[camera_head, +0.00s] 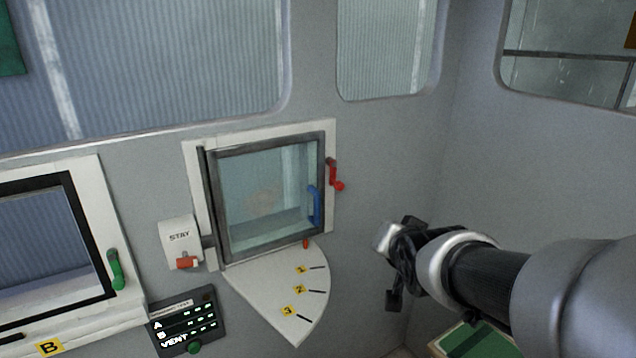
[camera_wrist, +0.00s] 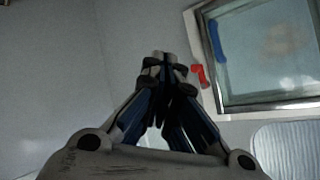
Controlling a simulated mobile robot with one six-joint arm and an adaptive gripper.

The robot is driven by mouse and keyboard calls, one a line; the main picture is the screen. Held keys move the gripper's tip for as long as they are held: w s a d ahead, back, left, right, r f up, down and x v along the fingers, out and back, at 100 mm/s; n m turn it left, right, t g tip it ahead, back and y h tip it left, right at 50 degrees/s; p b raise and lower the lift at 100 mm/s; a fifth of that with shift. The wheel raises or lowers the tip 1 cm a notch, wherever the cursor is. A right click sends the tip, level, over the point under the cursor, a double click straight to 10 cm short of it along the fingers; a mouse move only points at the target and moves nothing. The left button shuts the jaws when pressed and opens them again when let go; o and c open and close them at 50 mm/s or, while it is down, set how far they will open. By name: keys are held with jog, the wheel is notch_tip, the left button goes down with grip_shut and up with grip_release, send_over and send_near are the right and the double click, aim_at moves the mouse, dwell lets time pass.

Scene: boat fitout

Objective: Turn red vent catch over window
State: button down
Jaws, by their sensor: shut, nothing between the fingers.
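The red vent catch (camera_head: 334,174) is on the right side of the window frame, with its knob end low and to the right. It also shows in the wrist view (camera_wrist: 199,76), just right of the fingertips. The vent window (camera_head: 268,195) has a dark frame and a blue handle (camera_head: 314,204) on its right inner side. The pane appears to lie within its frame. My gripper (camera_head: 384,238) is right of and below the catch, apart from it in the head view. In the wrist view its fingers (camera_wrist: 165,62) are together and empty.
A white quarter-round plate (camera_head: 262,287) marked 1, 2, 3 juts out below the window. A STAY box (camera_head: 179,236) with a red lever is at left. A black panel (camera_head: 187,322) and a second window with a green handle (camera_head: 116,270) are lower left.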

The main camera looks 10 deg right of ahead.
jog(key=w+d+f+m+t+y, duration=0.1)
jog(key=w+d+m+t, duration=0.1)
jog(key=w, duration=0.7)
jog(key=w+d+m+t, duration=0.1)
jog(key=w+m+t, duration=0.3)
jog(key=w, duration=0.5)
jog(key=shift+d+f+m+t+y, duration=0.3)
jog(key=shift+d+f+t+y, duration=0.1)
jog(key=shift+t, duration=0.7)
jog(key=shift+w+a, duration=0.1)
jog(key=w+r, duration=0.2)
jog(key=w, duration=0.8)
jog(key=a, duration=0.1)
jog(key=s+a+f+b, duration=0.1)
jog(key=a+f+b, duration=0.1)
jog(key=a, duration=0.1)
jog(key=shift+s, duration=0.2)
